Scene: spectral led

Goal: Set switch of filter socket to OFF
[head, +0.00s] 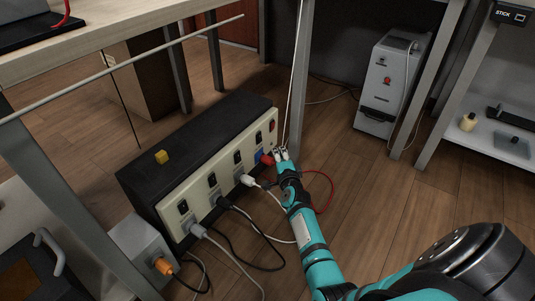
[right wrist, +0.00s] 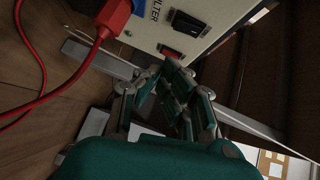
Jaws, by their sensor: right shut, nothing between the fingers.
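The filter socket holds a red plug (head: 267,160), near the right end of the cream panel of a long black power box (head: 200,135). The red plug (right wrist: 112,16) also shows in the right wrist view, beside lettering that reads "ILTER". The socket's black switch (head: 258,138) is above the plug; it also shows in the right wrist view (right wrist: 188,25). Its position is unclear. My right gripper (head: 280,154) is shut and empty, just in front of the panel's right end. In the right wrist view its fingertips (right wrist: 170,68) are just below a red switch (right wrist: 172,52). Contact cannot be told. My left gripper is not in view.
Several other plugs and cords run from the panel across the floor. A red cable (head: 328,190) loops beside my right arm. A table leg (head: 300,80) stands close to the box's right end. A grey machine (head: 390,85) stands behind right.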

